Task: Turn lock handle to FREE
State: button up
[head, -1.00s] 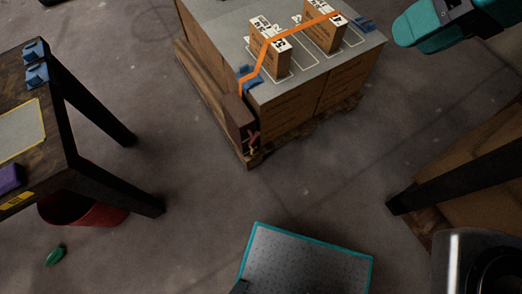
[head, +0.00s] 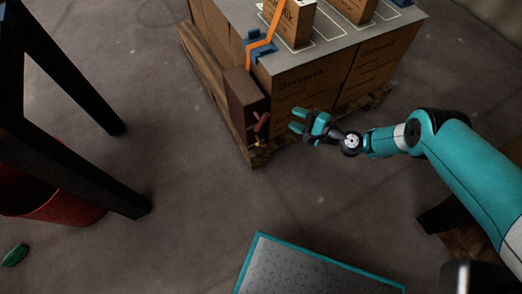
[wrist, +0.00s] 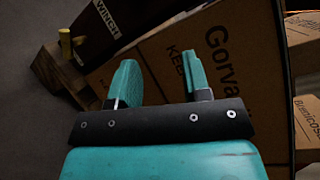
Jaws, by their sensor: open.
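The brown winch box (head: 243,100) stands at the near left corner of the pallet load in the head view. A red handle (head: 262,122) sticks out of its right face, with a small yellow piece (head: 261,143) below it. In the wrist view the box (wrist: 108,22) carries the word WINCH, and a yellow peg (wrist: 66,42) shows left of it; the red handle cannot be made out there. My gripper (head: 297,121) is open and empty, just right of the red handle and apart from it. Its two teal fingers (wrist: 158,80) point toward the cartons. Any lock marking is too small to read.
Cartons (head: 312,92) are stacked on a wooden pallet (head: 262,158), with an orange strap (head: 270,30) over the top. A dark table leg and red bin (head: 60,205) are at left. A teal-edged plate (head: 315,270) lies in front; open floor lies between.

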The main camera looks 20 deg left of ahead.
jog(key=s+d+f+m+t+b, duration=0.25)
jog(key=s+f, duration=0.25)
jog(key=f, duration=0.3)
jog(key=s+d+f+m+t+b, duration=0.1)
jog(key=s+d+f+m+b, duration=0.1)
jog(key=s+f+m, duration=0.5)
jog(key=n+b, duration=0.3)
jog(key=b, duration=1)
send_near(261, 144)
jog(key=w+a+f, duration=0.2)
jog(key=w+a, duration=0.1)
jog(key=a, duration=0.2)
jog(key=b+x, duration=0.4)
jog(key=b, duration=0.8)
jog(key=shift+a+r+b, duration=0.1)
jog(key=shift+a+b, duration=0.1)
jog(key=shift+b, duration=0.85)
jog(key=shift+a+r+b, duration=0.15)
jog(key=shift+b, duration=0.15)
jog(key=shift+r, duration=0.1)
jog(key=shift+c, duration=0.4)
grip_shut()
